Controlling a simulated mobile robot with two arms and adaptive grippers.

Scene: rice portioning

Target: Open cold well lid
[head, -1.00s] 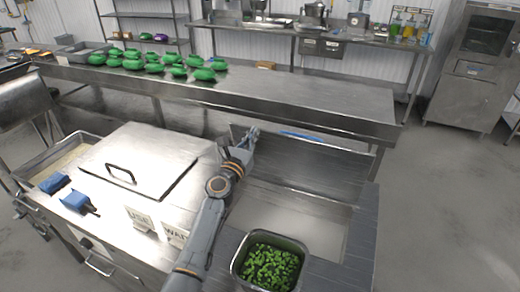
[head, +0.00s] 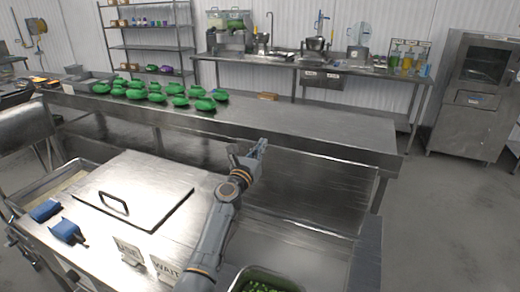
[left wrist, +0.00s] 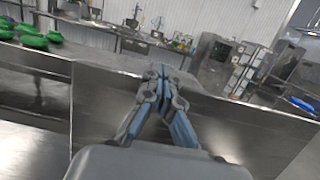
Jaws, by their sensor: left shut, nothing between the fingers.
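The cold well lid (head: 310,195), a wide stainless panel, stands raised along the back of the well opening on the right part of the counter. My left gripper (head: 262,146) is shut and empty, at the left end of the lid's top edge. I cannot tell whether it touches the lid. In the left wrist view the shut fingers (left wrist: 160,73) show in front of a broad metal panel. The cold well (head: 280,243) lies open in front of the lid. My right gripper is not in view.
A flat cover with a black handle (head: 145,190) lies on the left of the counter, with blue-handled tools (head: 66,231) and small signs (head: 128,250) nearby. A pan of green pieces (head: 265,281) is at the bottom. A long table (head: 300,130) with green items stands behind.

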